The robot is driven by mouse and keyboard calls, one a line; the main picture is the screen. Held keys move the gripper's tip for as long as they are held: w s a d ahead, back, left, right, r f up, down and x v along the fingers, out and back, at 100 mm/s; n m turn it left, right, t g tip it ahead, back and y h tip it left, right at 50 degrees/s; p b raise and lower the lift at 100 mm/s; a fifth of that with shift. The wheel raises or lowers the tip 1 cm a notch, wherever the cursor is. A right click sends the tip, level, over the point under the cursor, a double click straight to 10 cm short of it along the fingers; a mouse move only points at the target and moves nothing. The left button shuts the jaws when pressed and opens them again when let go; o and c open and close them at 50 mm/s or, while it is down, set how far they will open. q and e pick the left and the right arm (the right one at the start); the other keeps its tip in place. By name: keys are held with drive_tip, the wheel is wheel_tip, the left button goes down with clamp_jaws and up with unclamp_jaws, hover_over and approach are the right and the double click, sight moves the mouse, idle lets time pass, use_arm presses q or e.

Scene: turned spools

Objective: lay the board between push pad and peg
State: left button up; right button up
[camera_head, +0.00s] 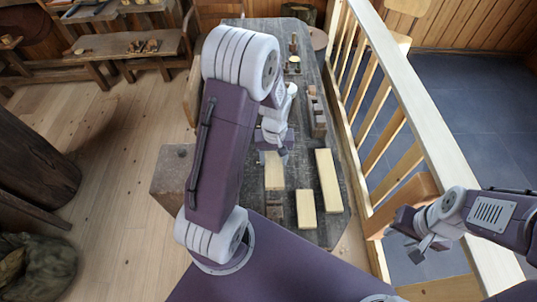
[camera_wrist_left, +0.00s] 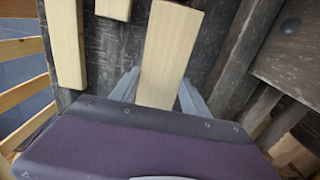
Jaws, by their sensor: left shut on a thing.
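My left gripper (camera_head: 274,155) is over the dark workbench and shut on a pale board (camera_head: 274,175). In the left wrist view the gripper's fingers (camera_wrist_left: 161,90) lie on either side of this board (camera_wrist_left: 171,45), which points away from the wrist. Two more pale boards lie on the bench: a long one (camera_head: 328,178) to the right and a short one (camera_head: 306,208) nearer me. My right gripper (camera_head: 418,250) is off to the right, away from the bench; its jaw opening is too small to judge. I cannot clearly pick out the push pad or the peg.
Dark wooden blocks (camera_head: 317,112) stand along the right of the workbench (camera_head: 334,230), with small turned pieces (camera_head: 293,62) at its far end. A pale railing (camera_head: 400,90) runs along the bench's right side. My left arm hides much of the bench's left side.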

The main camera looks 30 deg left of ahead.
sight(273, 167)
use_arm(q)
drive_tip(key=shift+f, duration=0.15)
wheel_tip(273, 167, down, 5)
drive_tip(key=b, duration=0.5)
drive_tip(key=shift+f, duration=0.1)
drive_tip(key=shift+f+b, duration=1.15)
drive_tip(key=shift+f, duration=0.45)
drive_tip(key=o, duration=1.5)
drive_tip(key=shift+o, duration=0.4)
